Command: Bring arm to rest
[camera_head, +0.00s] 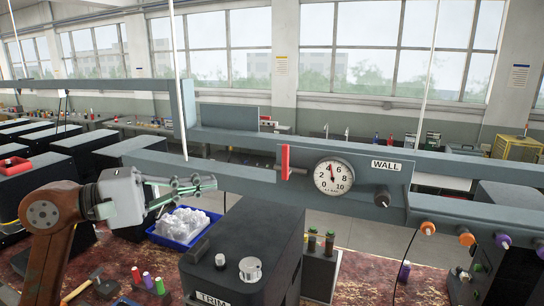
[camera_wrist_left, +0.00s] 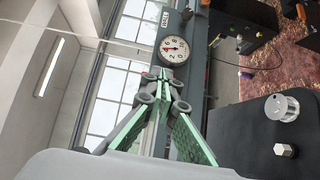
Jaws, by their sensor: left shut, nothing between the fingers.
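My left arm comes in from the left in the head view. Its gripper (camera_head: 208,184) is raised in front of the grey rail, left of the panel with the dial gauge (camera_head: 334,176). The fingers are shut with nothing between them. In the left wrist view the gripper (camera_wrist_left: 163,76) points toward the gauge (camera_wrist_left: 174,50), with its fingertips together just short of it in the picture. The red lever (camera_head: 285,162) stands at the panel's left, apart from the fingers. My right gripper shows in neither view.
A blue tray of white pieces (camera_head: 205,237) sits below the left gripper. A dark machine labelled TRIM (camera_head: 243,246) stands front centre. A hammer (camera_head: 82,287) and small coloured cylinders (camera_head: 147,280) lie on the worn red bench. Orange and purple knobs (camera_head: 466,237) line the rail at right.

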